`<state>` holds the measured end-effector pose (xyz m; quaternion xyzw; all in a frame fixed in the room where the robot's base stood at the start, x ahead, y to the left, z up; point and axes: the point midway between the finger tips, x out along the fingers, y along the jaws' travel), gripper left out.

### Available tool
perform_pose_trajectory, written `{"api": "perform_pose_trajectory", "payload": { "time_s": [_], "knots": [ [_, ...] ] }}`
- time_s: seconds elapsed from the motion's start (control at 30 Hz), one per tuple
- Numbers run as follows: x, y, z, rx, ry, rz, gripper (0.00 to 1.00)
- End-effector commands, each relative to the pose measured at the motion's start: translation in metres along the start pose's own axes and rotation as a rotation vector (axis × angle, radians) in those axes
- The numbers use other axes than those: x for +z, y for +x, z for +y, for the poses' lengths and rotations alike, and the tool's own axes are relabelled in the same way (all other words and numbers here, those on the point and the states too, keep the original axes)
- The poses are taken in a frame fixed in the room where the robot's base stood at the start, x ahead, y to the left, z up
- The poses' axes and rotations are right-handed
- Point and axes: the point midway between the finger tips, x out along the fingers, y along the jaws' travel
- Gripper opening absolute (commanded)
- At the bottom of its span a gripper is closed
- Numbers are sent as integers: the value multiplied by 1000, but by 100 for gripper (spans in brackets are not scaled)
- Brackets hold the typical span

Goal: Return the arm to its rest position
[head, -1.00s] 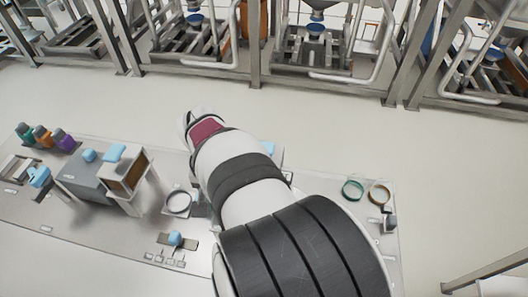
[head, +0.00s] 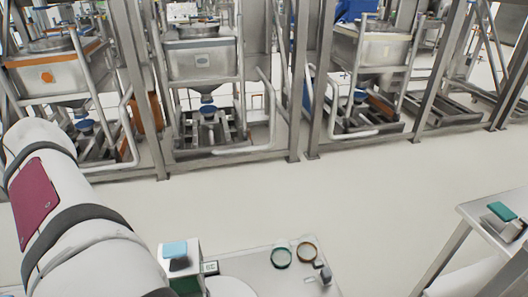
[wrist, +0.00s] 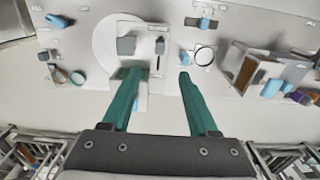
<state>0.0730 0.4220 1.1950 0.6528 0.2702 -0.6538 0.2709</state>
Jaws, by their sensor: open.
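My gripper (wrist: 158,76) shows in the wrist view with its two teal fingers spread apart and nothing between them. It hangs above the workbench (wrist: 215,70), which appears upside down there, with a round white plate (wrist: 105,40) beyond the fingertips. In the head view my white arm (head: 60,200) crosses the left side. My gripper is outside that view.
A green ring (head: 281,258) and a brown ring (head: 307,252) lie on the bench at the bottom of the head view. A side table (head: 480,215) stands at right. Metal frames with hoppers (head: 200,60) line the back. Open floor lies between.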

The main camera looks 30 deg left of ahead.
Motion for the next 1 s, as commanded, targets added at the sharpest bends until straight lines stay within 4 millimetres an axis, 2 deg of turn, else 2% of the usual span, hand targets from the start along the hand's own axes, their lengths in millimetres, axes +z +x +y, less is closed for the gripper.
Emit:
{"api": "perform_pose_trajectory", "payload": {
  "time_s": [0.2, 0.27, 0.33, 0.37, 0.43, 0.47, 0.5, 0.53, 0.57, 0.6, 0.67, 0.7, 0.8, 0.9, 1.0],
  "knots": [
    [0, 0, 0, 0, 0, 0, 60],
    [-1, 0, 7, -1, 13, -1, 60],
    [-5, -3, 36, -7, 73, -5, 60],
    [-6, -4, 58, -10, 116, -8, 60],
    [0, -5, 125, -25, 257, -17, 60],
    [9, -5, 156, -35, 329, -21, 60],
    [26, -2, 197, -48, 432, -25, 60],
    [42, 1, 224, -59, 512, -27, 60],
    [61, 6, 249, -71, 594, -28, 60],
    [90, 14, 277, -88, 705, -27, 60],
    [135, 30, 304, -113, 870, -22, 60],
    [162, 42, 313, -128, 967, -16, 60],
    [209, 67, 318, -156, 1150, -3, 60],
    [230, 83, 315, -170, 1245, 5, 60],
    [236, 87, 314, -173, 1269, 7, 60]
  ]
}}
